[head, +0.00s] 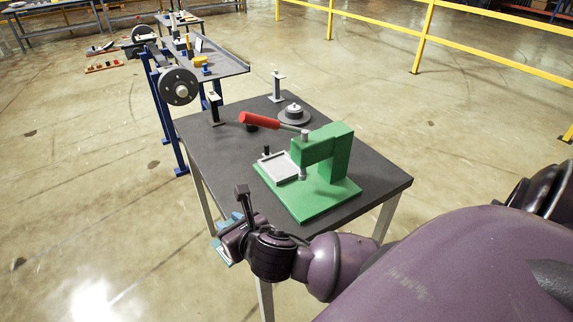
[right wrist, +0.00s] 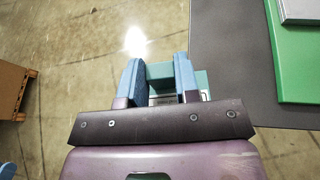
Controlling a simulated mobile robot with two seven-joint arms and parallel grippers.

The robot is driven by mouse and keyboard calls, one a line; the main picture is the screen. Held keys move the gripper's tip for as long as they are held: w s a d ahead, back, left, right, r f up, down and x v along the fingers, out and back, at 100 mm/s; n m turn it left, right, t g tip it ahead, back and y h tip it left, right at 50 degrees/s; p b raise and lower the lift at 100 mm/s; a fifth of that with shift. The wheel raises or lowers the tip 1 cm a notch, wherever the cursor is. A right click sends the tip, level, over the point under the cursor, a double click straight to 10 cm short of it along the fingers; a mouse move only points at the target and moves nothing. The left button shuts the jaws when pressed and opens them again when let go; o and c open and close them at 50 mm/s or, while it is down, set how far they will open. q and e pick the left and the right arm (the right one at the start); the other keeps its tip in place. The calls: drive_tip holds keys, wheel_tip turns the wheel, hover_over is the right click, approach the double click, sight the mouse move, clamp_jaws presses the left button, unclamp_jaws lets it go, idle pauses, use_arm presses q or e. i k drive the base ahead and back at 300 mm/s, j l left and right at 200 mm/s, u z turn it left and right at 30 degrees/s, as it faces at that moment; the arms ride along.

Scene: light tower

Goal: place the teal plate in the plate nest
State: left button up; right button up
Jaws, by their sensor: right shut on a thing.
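My right gripper (head: 228,236) is at the near left edge of the dark table, low beside it and apart from the green press. It is shut on the teal plate (head: 221,253), which shows only partly past the fingers. In the right wrist view, the teal plate (right wrist: 160,71) sits between the two blue fingers of my right gripper (right wrist: 157,66). The plate nest (head: 281,167) looks like a shallow light-grey tray on the green press base, and it seems empty. A corner of the nest (right wrist: 300,10) shows at the top right of the wrist view.
The green press (head: 325,165) with a red-handled lever (head: 260,120) stands on the dark table (head: 220,150). A brown crate (right wrist: 12,90) shows at left in the wrist view. Open floor lies left of the table.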

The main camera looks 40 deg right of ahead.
sight(281, 167)
drive_tip(key=k+l, duration=0.1)
drive_tip(key=l, duration=0.35)
drive_tip(key=l+u, duration=0.1)
drive_tip(key=l, duration=0.35)
drive_tip(key=k+l, duration=0.15)
drive_tip(key=l, duration=0.3)
drive_tip(key=k+l+u, duration=0.1)
drive_tip(key=l, duration=0.3)
